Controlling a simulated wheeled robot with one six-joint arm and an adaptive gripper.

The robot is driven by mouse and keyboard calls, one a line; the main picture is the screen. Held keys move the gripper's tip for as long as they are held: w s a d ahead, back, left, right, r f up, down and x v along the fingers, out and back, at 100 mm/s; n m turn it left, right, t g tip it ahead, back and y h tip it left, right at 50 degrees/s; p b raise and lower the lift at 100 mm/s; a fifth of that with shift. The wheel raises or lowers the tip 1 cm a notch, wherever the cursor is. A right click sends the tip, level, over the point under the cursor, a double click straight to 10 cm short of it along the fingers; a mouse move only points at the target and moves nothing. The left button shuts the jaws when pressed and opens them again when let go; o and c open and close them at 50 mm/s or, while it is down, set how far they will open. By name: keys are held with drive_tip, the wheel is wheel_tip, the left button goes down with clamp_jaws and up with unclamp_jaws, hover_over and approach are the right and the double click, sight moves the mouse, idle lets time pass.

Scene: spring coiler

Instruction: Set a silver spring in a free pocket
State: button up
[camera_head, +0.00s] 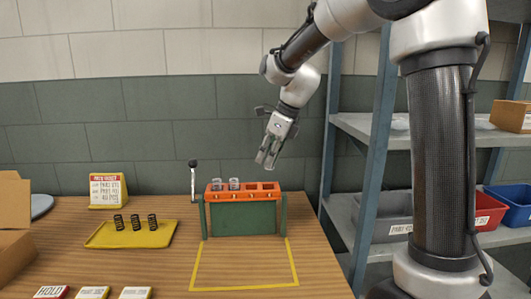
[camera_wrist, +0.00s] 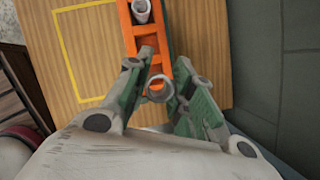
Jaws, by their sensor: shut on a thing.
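The orange-topped rack (camera_head: 243,196) with a green front stands on the wooden table. Two silver springs sit in its left pockets, one at the far left (camera_head: 216,184) and one beside it (camera_head: 234,184). The two right pockets (camera_head: 260,186) look empty. My gripper (camera_head: 267,157) is above the rack's right half, clear of it, pointing down. In the wrist view, my gripper (camera_wrist: 154,92) is shut on a silver spring (camera_wrist: 158,88), seen end-on over the orange rack (camera_wrist: 131,58). A seated silver spring (camera_wrist: 141,11) shows at the top; the fingers hide part of the rack.
A yellow tray (camera_head: 105,238) with three black springs (camera_head: 135,222) lies left of the rack. A black-knobbed lever (camera_head: 193,164) rises at the rack's left end. A yellow outline (camera_head: 243,288) marks bare table in front. Shelving (camera_head: 370,145) stands right.

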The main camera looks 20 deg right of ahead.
drive_tip(key=shift+f, duration=3.4)
drive_tip(key=shift+s+f, duration=0.15)
drive_tip(key=shift+f, duration=0.05)
drive_tip(key=shift+s+f, duration=0.1)
drive_tip(key=shift+f, duration=0.1)
drive_tip(key=o, duration=0.9)
drive_tip(key=shift+o, duration=0.7)
drive_tip(key=shift+f, duration=0.1)
drive_tip(key=shift+r, duration=0.25)
